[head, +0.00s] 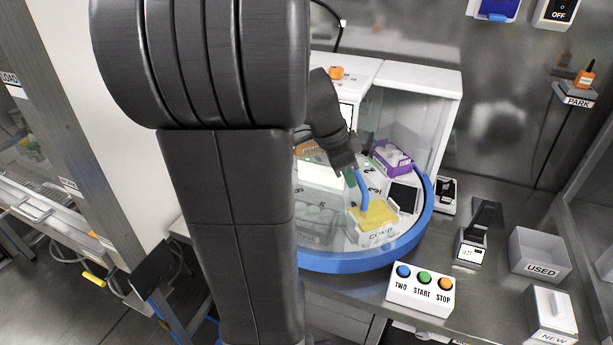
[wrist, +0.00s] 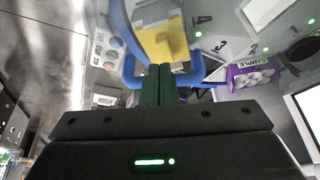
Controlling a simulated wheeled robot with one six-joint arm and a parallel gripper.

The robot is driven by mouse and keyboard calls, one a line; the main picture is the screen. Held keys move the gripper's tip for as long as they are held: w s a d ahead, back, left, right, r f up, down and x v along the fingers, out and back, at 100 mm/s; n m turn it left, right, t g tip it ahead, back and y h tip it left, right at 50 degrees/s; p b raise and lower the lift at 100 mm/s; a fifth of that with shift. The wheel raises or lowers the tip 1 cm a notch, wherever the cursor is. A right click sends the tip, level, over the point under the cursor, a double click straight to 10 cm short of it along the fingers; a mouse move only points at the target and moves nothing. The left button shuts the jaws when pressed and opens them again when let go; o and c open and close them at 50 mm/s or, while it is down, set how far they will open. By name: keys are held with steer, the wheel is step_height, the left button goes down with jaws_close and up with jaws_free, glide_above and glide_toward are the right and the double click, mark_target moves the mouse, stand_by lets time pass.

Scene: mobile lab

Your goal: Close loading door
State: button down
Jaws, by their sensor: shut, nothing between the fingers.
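The loading door looks like a clear curved panel (head: 340,225) at the front of the white machine, though its edges are hard to make out. A blue handle (head: 361,186) stands upright in front of the deck; a blue bar also shows in the wrist view (wrist: 212,66), running behind my fingers. My gripper (head: 350,172) is shut and empty, with its fingertips beside the top of the handle. In the wrist view the green fingers (wrist: 160,72) are together and overlap the blue bar. I cannot tell whether they touch it. My arm hides the left part of the machine.
The blue-rimmed round deck (head: 428,222) holds a yellow-topped box (head: 373,215) and a purple sample rack (head: 391,159). A button box (head: 421,289) stands in front. The USED bin (head: 538,256) and NEW box (head: 551,312) are at right. Bench between is partly clear.

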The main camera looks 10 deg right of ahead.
mark_target(375, 194)
steer(key=d+n, duration=0.1)
steer(key=d, duration=0.2)
steer(key=d+n+t, duration=0.1)
steer(key=d+n, duration=0.1)
steer(key=d, duration=0.2)
steer(key=shift+s, duration=0.15)
steer(key=w+d+n+t+y+p, duration=0.1)
steer(key=w+d+n+p, duration=0.2)
steer(key=d, duration=0.4)
steer(key=w+d+n+t+y+p, duration=0.1)
steer(key=w+d+n+t+p, duration=0.1)
steer(key=w+d+n, duration=0.4)
steer(key=shift+w+d+p, duration=0.4)
steer(key=shift+w+d, duration=0.1)
steer(key=shift+d, duration=0.45)
steer(key=shift+r, duration=0.15)
